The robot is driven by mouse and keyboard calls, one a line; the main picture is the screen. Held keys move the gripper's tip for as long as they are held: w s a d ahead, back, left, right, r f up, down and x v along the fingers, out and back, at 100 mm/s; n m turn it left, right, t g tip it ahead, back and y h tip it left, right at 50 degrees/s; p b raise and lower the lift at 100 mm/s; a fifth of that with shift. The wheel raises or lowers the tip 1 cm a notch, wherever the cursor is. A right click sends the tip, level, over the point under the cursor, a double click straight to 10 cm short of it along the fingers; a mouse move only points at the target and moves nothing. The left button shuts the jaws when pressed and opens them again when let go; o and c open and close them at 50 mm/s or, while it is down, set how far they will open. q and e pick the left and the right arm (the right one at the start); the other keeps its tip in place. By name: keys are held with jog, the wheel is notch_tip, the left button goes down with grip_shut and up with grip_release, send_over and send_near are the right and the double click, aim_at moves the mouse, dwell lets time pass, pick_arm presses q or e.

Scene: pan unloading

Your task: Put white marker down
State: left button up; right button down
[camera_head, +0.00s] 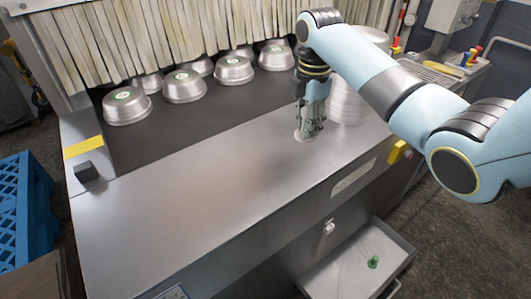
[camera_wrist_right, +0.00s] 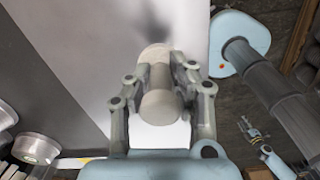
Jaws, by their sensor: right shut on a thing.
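My right gripper (camera_head: 309,130) points down over the right part of the bare steel counter (camera_head: 200,190). It is shut on the white marker (camera_wrist_right: 159,103), a pale, rounded peg that shows between the two fingers in the right wrist view. In the head view, the fingers mostly hide the marker, and its pale lower end shows at the counter surface. I cannot tell whether it touches the counter.
Several upturned metal pans (camera_head: 184,87) with green-marked tops stand on the dark belt behind the counter. A stack of pans (camera_head: 349,100) stands just behind my right gripper. A green marker (camera_head: 373,262) lies in the open drawer (camera_head: 345,275) below. The counter's left and middle are clear.

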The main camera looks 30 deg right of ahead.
jog(key=p, duration=0.1)
send_over(279, 168)
jog(key=f, duration=0.3)
jog(key=shift+d+f, duration=0.1)
jog(key=shift+d, duration=0.3)
jog(key=shift+a+f, duration=0.25)
jog(key=shift+f, duration=0.3)
jog(key=shift+a+f, duration=0.2)
jog(key=shift+f, duration=0.3)
notch_tip(279, 168, down, 2)
jog(key=shift+f, duration=0.5)
jog(key=c, duration=1.2)
grip_release()
pick_arm(q)
jog(key=shift+w+r, duration=0.3)
jog(key=shift+r, duration=0.55)
pick_arm(e)
jog(key=shift+o, duration=0.2)
